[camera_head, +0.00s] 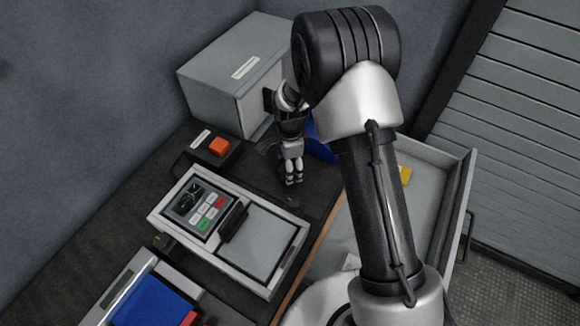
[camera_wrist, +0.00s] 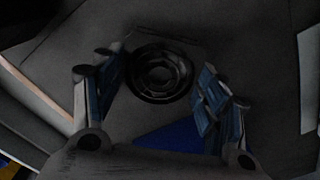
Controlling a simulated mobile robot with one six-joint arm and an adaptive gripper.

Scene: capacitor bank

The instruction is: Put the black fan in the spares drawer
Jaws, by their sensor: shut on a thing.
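The black fan (camera_wrist: 162,74) shows in the wrist view as a dark round ring with a hub, between the two blue-padded fingers of my gripper (camera_wrist: 160,84). My gripper is shut on it. In the head view my gripper (camera_head: 291,181) points down low over the dark bench top, and the fan is hard to make out against that surface. I cannot tell whether the fan touches the bench. An open light grey drawer (camera_head: 456,212), likely the spares drawer, is at the right. My arm hides part of it. A yellow piece (camera_head: 405,175) lies inside.
A grey cabinet (camera_head: 215,95) stands behind my gripper, and a box with an orange button (camera_head: 219,146) is to its left. A keypad unit (camera_head: 205,210) is in front. A blue thing (camera_head: 320,148) is close behind my gripper. A blue-filled tray (camera_head: 150,303) is at the lower left.

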